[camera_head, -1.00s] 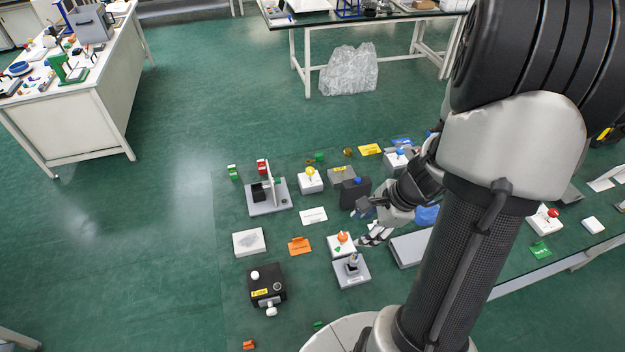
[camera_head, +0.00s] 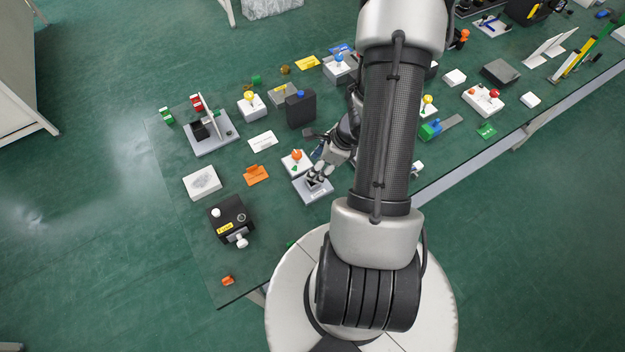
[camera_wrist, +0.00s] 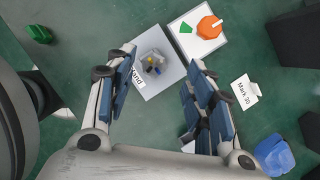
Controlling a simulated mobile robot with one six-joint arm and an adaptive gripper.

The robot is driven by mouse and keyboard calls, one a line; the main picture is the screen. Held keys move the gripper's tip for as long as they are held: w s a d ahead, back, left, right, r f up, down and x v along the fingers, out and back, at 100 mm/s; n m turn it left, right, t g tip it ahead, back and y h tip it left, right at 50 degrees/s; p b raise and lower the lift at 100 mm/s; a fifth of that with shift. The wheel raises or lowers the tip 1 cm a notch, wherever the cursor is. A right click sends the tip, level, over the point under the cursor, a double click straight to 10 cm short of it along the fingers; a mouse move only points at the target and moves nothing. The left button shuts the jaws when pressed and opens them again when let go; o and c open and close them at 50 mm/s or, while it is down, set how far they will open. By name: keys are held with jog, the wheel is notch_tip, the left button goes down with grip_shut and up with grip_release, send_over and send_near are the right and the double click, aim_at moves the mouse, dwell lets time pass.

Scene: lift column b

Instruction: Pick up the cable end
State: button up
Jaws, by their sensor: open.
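A light grey square plate (camera_wrist: 163,42) lies between my open fingers in the wrist view, with a label partly hidden by the left finger. A small grey piece with yellow, blue and dark bits (camera_wrist: 152,64) sits on it; it may be the cable end, but I cannot tell for sure. In the head view the plate (camera_head: 318,194) is near the table's front edge, its top partly covered by my gripper (camera_head: 319,172). My gripper (camera_wrist: 161,62) is open and empty, above the plate, with the small piece in the gap, nearer the left finger.
A white box with an orange knob (camera_head: 296,157) stands directly behind the plate. A black box with white knobs (camera_head: 231,218) and an orange card (camera_head: 256,175) are to the left. A blue object (camera_wrist: 274,156) is at lower right in the wrist view.

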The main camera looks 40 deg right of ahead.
jog(key=b+x, duration=0.2)
jog(key=x, duration=0.1)
jog(key=s+b+x, duration=0.1)
jog(key=x, duration=0.1)
jog(key=shift+a+f, duration=0.1)
jog(key=shift+a, duration=0.2)
jog(key=shift+w+f, duration=0.25)
jog(key=shift+c, duration=0.6)
grip_shut()
jog(key=shift+r, duration=0.1)
